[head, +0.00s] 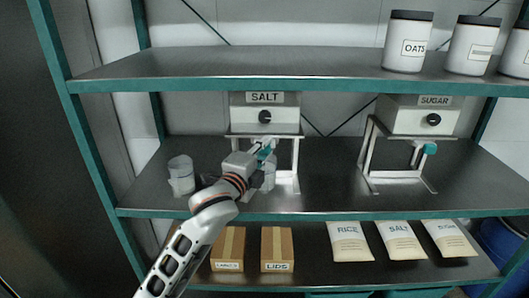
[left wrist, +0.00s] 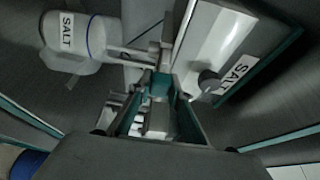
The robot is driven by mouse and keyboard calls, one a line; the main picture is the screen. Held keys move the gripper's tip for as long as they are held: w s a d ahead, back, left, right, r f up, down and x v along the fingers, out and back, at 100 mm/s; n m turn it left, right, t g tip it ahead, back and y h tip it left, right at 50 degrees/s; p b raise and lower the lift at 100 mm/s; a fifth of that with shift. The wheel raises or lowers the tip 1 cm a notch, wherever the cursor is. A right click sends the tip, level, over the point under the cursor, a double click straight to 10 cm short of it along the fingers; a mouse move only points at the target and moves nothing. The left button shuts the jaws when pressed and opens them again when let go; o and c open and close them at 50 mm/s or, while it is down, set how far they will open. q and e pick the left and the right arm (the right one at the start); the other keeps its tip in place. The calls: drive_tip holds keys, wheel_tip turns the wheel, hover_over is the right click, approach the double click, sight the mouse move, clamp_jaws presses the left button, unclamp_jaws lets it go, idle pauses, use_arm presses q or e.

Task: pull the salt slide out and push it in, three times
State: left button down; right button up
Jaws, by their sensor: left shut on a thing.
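The salt dispenser (head: 264,115) is a pale box with a black knob, on a metal stand on the middle shelf. In the left wrist view its face (left wrist: 212,45) fills the upper right, with the knob (left wrist: 208,81) beside the fingers. The salt slide's teal handle (left wrist: 160,84) lies between the fingertips of my left gripper (head: 262,156), below the dispenser box. The gripper is shut on this handle and partly hides it. How far the slide is out cannot be told. My right gripper is not in view.
A jar labelled SALT (left wrist: 72,42) stands close to the gripper. The sugar dispenser (head: 418,116) is at the right. The upper shelf (head: 250,65) runs above; boxes and bags lie below.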

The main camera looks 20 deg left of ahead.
use_arm(q)
drive_tip(key=c, duration=1.8)
unclamp_jaws()
drive_tip(key=shift+c, duration=0.2)
drive_tip(key=shift+s, duration=0.1)
drive_tip(key=s+a, duration=0.1)
drive_tip(key=s, duration=1)
drive_tip(key=shift+s+a, duration=0.15)
drive_tip(key=shift+s, duration=0.25)
